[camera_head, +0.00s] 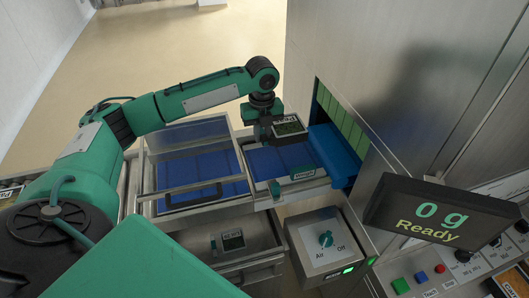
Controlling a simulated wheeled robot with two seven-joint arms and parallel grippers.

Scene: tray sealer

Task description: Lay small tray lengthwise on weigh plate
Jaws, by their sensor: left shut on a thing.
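My left gripper (266,130) points down over the blue surface and is shut on the small tray (289,128), a dark tray with a green-and-white printed top. The tray appears held just above the blue surface; whether it touches is hard to tell. The weigh plate seems to be the blue section (266,162) in a metal frame beneath and in front of the tray. The display (440,213) reads 0 g and Ready. My fingertips are partly hidden by the dark gripper body. My right gripper is not in view.
A clear guard with a dark handle (193,195) covers the blue belt on the left. A blue roll-like edge (334,155) leads into the machine opening at right. A similar tray (232,240) lies in a lower metal bin.

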